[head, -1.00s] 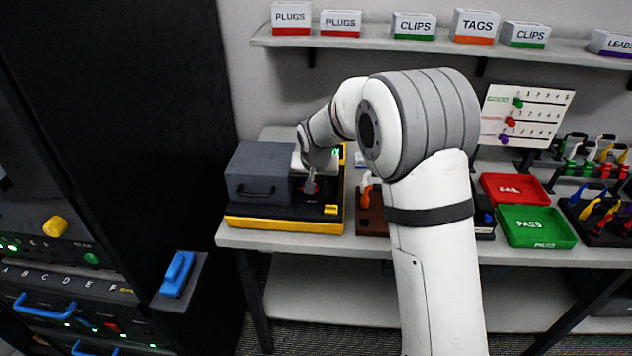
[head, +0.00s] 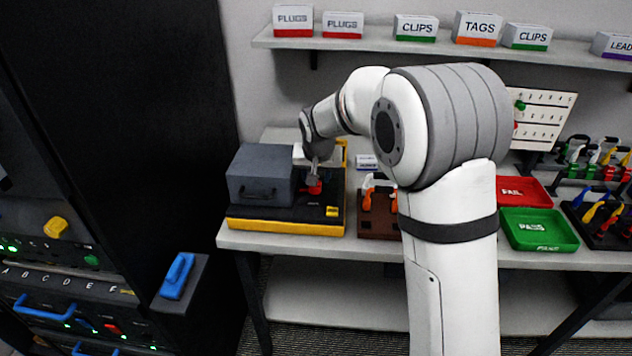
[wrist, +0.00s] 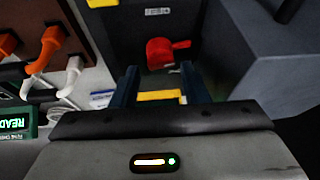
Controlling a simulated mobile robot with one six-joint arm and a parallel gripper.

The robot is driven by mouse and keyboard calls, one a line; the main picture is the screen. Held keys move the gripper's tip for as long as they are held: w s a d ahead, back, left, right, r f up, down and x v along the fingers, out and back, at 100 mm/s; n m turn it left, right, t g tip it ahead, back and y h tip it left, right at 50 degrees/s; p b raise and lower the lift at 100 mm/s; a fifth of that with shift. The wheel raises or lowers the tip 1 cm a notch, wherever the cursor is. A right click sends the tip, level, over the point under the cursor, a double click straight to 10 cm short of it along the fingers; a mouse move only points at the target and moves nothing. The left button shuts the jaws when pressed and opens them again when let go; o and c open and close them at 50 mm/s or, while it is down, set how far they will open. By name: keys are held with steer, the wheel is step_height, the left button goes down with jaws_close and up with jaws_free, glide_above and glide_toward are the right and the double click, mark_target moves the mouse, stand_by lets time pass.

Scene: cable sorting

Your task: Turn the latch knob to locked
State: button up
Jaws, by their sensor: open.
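The red latch knob (head: 314,188) sits on the black top of a yellow-edged fixture (head: 290,228), to the right of a grey box. In the wrist view the knob (wrist: 160,52) has a round body with a short handle pointing right. My gripper (head: 313,181) is just above and behind the knob in the head view. In the wrist view my gripper's (wrist: 160,85) two dark fingers are spread, with the knob beyond their tips and nothing held. A yellow strip shows between the fingers. I cannot read any lock marking.
The grey box (head: 260,175) stands close beside the knob. A brown block with orange and white plugs (head: 378,222) stands to the right. Red (head: 522,191) and green (head: 538,230) trays lie farther right. A shelf (head: 400,42) with labelled boxes runs above.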

mark_target(317, 199)
steer(key=v, duration=0.3)
steer(key=shift+s+r, duration=0.1)
steer(key=shift+r, duration=0.25)
